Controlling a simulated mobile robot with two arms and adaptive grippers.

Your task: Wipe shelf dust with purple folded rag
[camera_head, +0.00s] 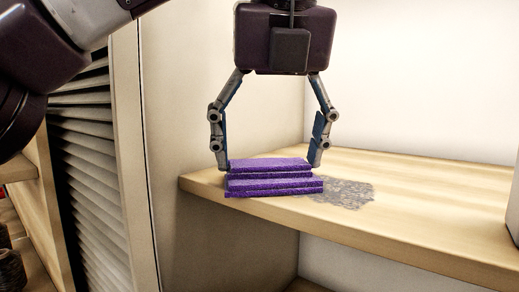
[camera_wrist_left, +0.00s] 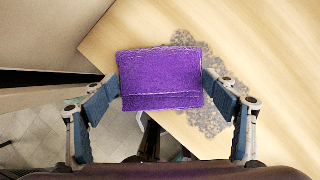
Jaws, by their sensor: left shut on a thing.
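The purple folded rag (camera_head: 270,180) is at the left end of the wooden shelf (camera_head: 430,215), at its front edge. My left gripper (camera_head: 268,165) points down and is shut on the rag, one finger on each side. In the left wrist view the rag (camera_wrist_left: 161,80) lies between the fingertips and part of it reaches past the shelf edge. A grey dust patch (camera_head: 343,193) is on the shelf just right of the rag. The dust (camera_wrist_left: 205,122) also shows in the left wrist view, partly hidden by the rag and right finger. My right gripper is not in view.
A louvred panel (camera_head: 95,170) stands left of the shelf, beside a pale upright wall (camera_head: 175,120). Rolls (camera_head: 10,265) sit at lower left.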

